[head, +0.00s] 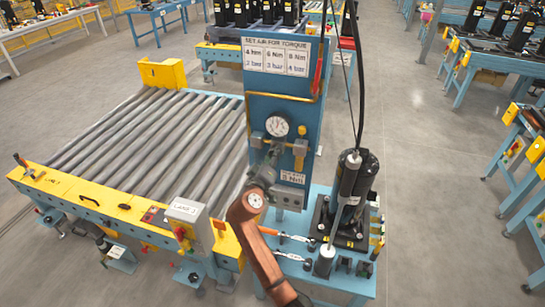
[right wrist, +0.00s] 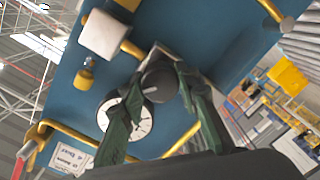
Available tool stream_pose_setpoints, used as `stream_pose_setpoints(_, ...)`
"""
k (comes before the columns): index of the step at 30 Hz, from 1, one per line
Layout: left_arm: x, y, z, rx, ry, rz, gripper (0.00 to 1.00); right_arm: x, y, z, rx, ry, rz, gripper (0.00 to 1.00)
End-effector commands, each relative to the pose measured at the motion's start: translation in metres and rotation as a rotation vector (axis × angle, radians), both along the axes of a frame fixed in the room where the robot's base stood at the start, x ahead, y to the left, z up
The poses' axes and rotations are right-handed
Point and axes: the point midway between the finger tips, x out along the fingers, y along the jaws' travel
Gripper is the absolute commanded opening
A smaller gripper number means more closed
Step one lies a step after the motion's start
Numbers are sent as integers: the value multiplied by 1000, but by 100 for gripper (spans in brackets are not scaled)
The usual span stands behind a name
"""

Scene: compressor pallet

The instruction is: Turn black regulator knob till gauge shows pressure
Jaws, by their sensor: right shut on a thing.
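The black regulator knob (right wrist: 159,80) sits on the blue panel in the right wrist view, between the two dark green fingers of my right gripper (right wrist: 163,88). The fingers are shut on its sides. In the head view my right gripper (head: 265,172) is at the panel just below the gauge and hides the knob. The round white pressure gauge (head: 277,126) shows above it; the needle is too small to read surely. In the right wrist view the gauge (right wrist: 141,122) is partly covered by a finger. My left gripper is not in view.
The blue panel (head: 283,93) carries a torque sign (head: 277,56) and yellow pipes. A roller conveyor (head: 130,137) lies to the left. A black tool (head: 350,190) stands on the blue bench to the right. Grey floor is free farther right.

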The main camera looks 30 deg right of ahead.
Motion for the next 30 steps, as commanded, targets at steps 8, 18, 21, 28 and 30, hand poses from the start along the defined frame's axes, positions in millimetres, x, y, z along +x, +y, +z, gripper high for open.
stream_pose_setpoints(8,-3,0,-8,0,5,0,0,0,0,-4,53,-51,-2,5)
stream_pose_setpoints(18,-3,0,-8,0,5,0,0,-1,0,-3,59,-59,-3,5)
stream_pose_setpoints(21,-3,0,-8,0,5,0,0,-1,0,-4,59,-59,-3,5)
stream_pose_setpoints(28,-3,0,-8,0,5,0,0,0,0,-2,57,-59,-2,43)
stream_pose_setpoints(30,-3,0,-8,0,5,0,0,0,0,-2,57,-60,-1,47)
